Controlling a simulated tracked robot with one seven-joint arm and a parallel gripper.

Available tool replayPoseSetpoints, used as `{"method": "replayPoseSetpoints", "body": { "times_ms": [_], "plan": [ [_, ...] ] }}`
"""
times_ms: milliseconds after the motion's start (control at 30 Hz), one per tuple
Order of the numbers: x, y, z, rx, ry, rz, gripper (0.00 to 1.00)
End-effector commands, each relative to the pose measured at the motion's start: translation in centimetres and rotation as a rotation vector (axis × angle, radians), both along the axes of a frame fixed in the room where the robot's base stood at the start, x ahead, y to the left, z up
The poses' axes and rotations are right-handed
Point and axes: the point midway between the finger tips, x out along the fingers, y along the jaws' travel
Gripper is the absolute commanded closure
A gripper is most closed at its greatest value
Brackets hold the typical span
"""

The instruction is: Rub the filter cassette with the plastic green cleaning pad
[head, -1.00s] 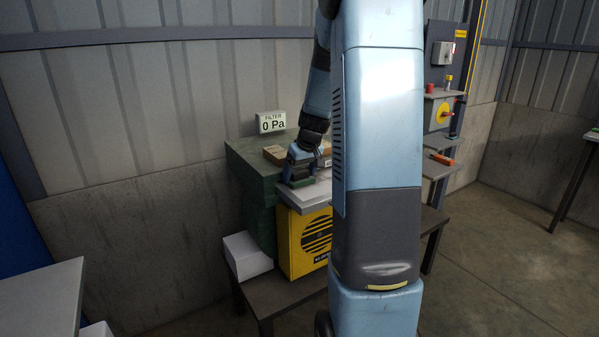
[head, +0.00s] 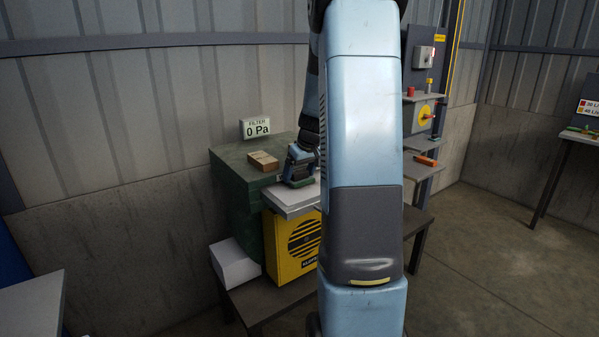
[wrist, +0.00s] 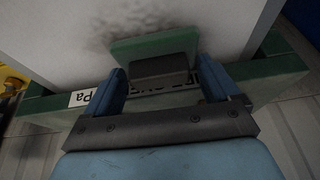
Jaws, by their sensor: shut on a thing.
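The filter cassette (head: 291,202) is a pale grey slab lying flat on the yellow unit. The wrist view shows its light face (wrist: 55,35) with a dark, sooty smudge at the top middle. The green cleaning pad (wrist: 152,46) has a dark block-shaped handle. My gripper (wrist: 165,85) is shut on that handle, one blue finger at each side. The pad is over the cassette beside the smudge; I cannot tell whether it touches. In the head view my gripper (head: 300,170) points down over the cassette, and my arm hides the cassette's right part.
The yellow unit (head: 283,250) and a white box (head: 234,263) are on a dark table. A panel with shelves (head: 425,115) stands right.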

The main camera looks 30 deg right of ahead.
Motion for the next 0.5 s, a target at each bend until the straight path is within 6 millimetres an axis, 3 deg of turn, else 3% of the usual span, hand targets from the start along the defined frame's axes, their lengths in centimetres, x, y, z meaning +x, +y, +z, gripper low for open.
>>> {"method": "replayPoseSetpoints", "body": {
  "times_ms": [33, 500],
  "plan": [
    [1.6, -1.1, 1.2, -0.032, -0.044, -0.001, 0.44],
    [1.7, -3.9, 1.4, -0.032, -0.045, 0.000, 0.44]
  ]
}}
